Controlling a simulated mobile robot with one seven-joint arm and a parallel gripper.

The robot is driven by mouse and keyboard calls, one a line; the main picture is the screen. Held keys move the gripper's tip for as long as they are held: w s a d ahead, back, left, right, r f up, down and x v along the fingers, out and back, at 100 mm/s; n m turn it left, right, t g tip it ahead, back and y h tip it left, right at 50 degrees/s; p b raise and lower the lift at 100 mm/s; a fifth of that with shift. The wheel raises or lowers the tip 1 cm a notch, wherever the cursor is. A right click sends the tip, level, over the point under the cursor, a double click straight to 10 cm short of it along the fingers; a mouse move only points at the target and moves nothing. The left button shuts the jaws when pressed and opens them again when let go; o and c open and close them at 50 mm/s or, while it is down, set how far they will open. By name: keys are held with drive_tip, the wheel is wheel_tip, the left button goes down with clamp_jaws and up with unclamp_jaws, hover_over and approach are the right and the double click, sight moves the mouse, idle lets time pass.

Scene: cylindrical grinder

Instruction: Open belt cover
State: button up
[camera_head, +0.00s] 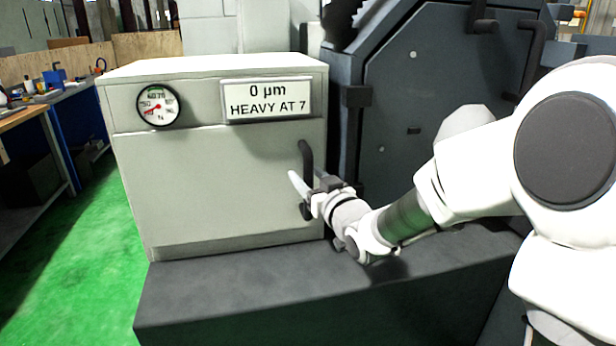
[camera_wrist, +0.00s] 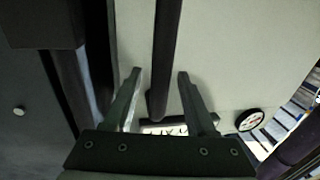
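A pale grey-green cover (camera_head: 215,190) shaped like a box carries a vertical black handle (camera_head: 306,160) near its right edge. My gripper (camera_head: 303,195) is at the lower part of this handle, in front of the cover. In the wrist view the handle (camera_wrist: 166,45) runs between the two fingers of my gripper (camera_wrist: 159,75). The fingers are apart, with a gap showing on both sides of the handle, so the gripper is open. In the head view my wrist hides part of the cover's lower right edge.
A dark machine housing (camera_head: 420,120) with black handles stands close on the right of the cover. A dark ledge (camera_head: 230,290) runs below. The cover bears a round gauge (camera_head: 158,105) and a sign (camera_head: 267,100). Green floor (camera_head: 85,250) lies free at left, beside a workbench (camera_head: 50,105).

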clamp_jaws()
idle(1.2)
